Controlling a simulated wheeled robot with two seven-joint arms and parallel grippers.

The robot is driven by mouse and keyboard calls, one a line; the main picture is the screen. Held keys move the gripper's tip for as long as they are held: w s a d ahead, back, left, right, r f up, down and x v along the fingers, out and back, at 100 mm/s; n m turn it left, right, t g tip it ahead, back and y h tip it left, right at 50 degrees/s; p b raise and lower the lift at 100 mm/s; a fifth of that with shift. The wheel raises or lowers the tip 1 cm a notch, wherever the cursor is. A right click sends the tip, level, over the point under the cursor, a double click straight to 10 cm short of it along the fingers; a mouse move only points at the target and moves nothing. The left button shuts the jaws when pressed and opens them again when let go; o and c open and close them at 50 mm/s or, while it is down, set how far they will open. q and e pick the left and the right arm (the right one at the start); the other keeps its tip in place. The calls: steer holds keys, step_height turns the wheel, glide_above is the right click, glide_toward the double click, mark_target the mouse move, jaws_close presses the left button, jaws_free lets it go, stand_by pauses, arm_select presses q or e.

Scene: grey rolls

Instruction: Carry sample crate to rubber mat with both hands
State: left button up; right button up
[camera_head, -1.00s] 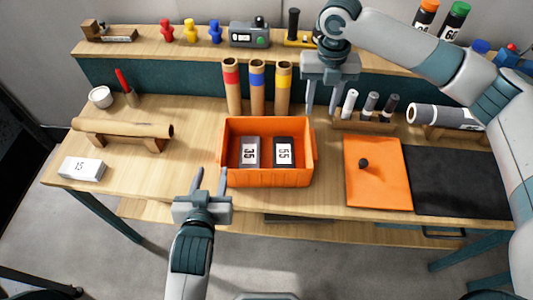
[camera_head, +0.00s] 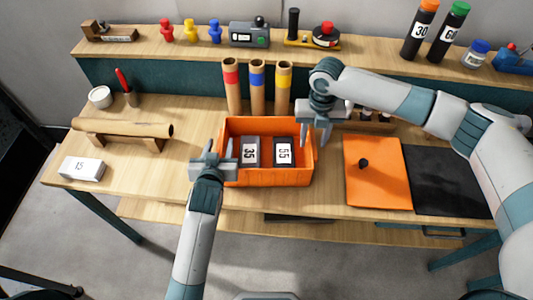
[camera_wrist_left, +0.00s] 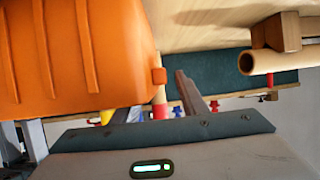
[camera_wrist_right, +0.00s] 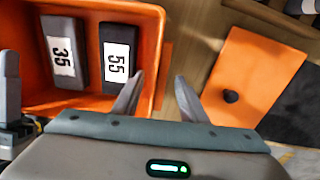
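The orange sample crate (camera_head: 268,176) stands on the table with two dark blocks labelled 35 and 55 inside. The black mat (camera_head: 452,180), likely the rubber mat, lies flat at the table's right. My left gripper (camera_head: 217,152) is at the crate's left wall; in the left wrist view the crate's outer side (camera_wrist_left: 75,50) hides most of one finger. My right gripper (camera_head: 316,135) is at the right wall. In the right wrist view its fingers (camera_wrist_right: 157,95) are apart, one over the crate's inside and one outside; contact with the wall is unclear.
An orange board (camera_head: 378,185) with a dark knob lies between crate and mat. Tubes with coloured bands (camera_head: 257,88) stand behind the crate. A brown roll on a stand (camera_head: 122,128) and a white block labelled 15 (camera_head: 82,168) are at left. A shelf runs along the back.

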arm_select(q)
steer(key=shift+w+f, duration=0.25)
steer(key=shift+w, duration=0.45)
arm_select(e)
steer(key=shift+f, duration=0.75)
arm_select(q)
jaws_close()
arm_select(e)
jaws_close()
